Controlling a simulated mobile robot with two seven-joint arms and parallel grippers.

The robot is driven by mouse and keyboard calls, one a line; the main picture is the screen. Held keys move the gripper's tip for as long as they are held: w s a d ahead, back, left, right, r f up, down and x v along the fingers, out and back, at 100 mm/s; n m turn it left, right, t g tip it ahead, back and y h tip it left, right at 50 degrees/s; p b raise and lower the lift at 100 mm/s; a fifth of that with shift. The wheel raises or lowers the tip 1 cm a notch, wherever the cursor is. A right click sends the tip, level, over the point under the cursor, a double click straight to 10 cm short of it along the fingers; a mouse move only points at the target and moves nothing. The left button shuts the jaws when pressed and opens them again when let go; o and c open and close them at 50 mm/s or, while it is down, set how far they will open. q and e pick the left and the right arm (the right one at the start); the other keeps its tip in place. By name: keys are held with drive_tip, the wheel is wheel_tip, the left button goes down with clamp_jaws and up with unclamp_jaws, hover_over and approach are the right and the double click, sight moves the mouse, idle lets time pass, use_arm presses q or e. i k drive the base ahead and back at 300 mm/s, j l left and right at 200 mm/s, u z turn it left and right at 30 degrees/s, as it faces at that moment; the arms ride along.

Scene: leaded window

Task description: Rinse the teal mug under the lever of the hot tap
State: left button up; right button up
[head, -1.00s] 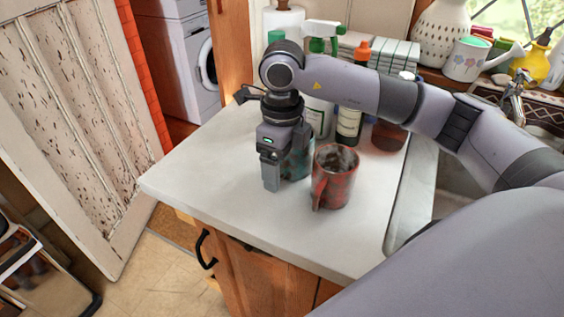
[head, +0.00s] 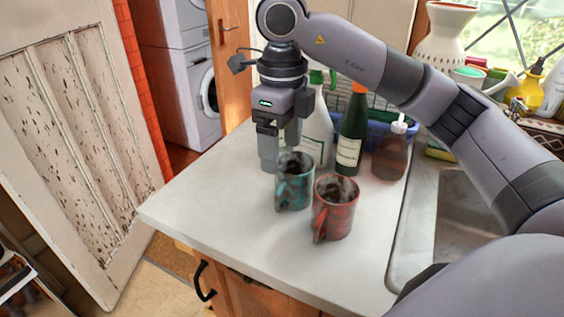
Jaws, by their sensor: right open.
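The teal mug (head: 294,184) stands upright on the pale worktop, its handle toward the lower left of the picture. A red mug (head: 337,210) stands close to its right and nearer to me. My right gripper (head: 277,152) points down at the far left side of the teal mug. It is open, with its fingertips close to the mug's rim; I cannot tell whether they touch it. The hot tap and its lever cannot be made out; my right arm crosses that side of the view. My left gripper is out of view.
Behind the mugs stand a white spray bottle (head: 317,135), a dark green bottle (head: 353,135) and a brown pump bottle (head: 391,155). The sink (head: 465,220) is at the right, partly behind my arm. The worktop (head: 225,205) is clear at the left and front.

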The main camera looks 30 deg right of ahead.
sight(517, 103)
drive_tip(key=k+j, duration=0.75)
drive_tip(key=k, duration=0.1)
